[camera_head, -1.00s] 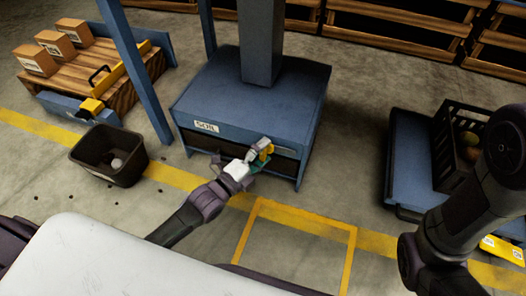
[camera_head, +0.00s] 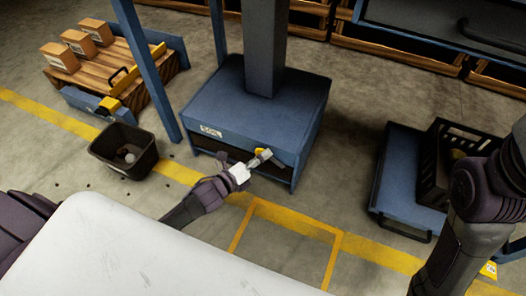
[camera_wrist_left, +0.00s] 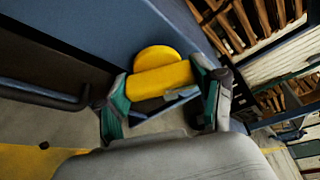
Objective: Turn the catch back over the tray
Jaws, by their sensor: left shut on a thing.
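The yellow catch (camera_head: 259,151) is on the front of the blue soil cabinet (camera_head: 240,105), near the right end of its dark front opening. In the left wrist view it shows as a round yellow hub with a yellow bar (camera_wrist_left: 160,80). My left gripper (camera_head: 263,158) is shut on the catch, with its green-padded fingers on either side of the bar. The tray (camera_head: 230,160) is a dark front under the cabinet's blue top, partly hidden by the gripper. A dark handle bar (camera_wrist_left: 40,93) runs along it in the wrist view. My right arm's gripper is out of view.
A black bin (camera_head: 125,150) with a pale round thing inside stands left of the cabinet, near a blue post (camera_head: 150,75). A blue cart (camera_head: 405,190) with a black crate (camera_head: 435,170) stands at right. Yellow-marked floor in front is clear.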

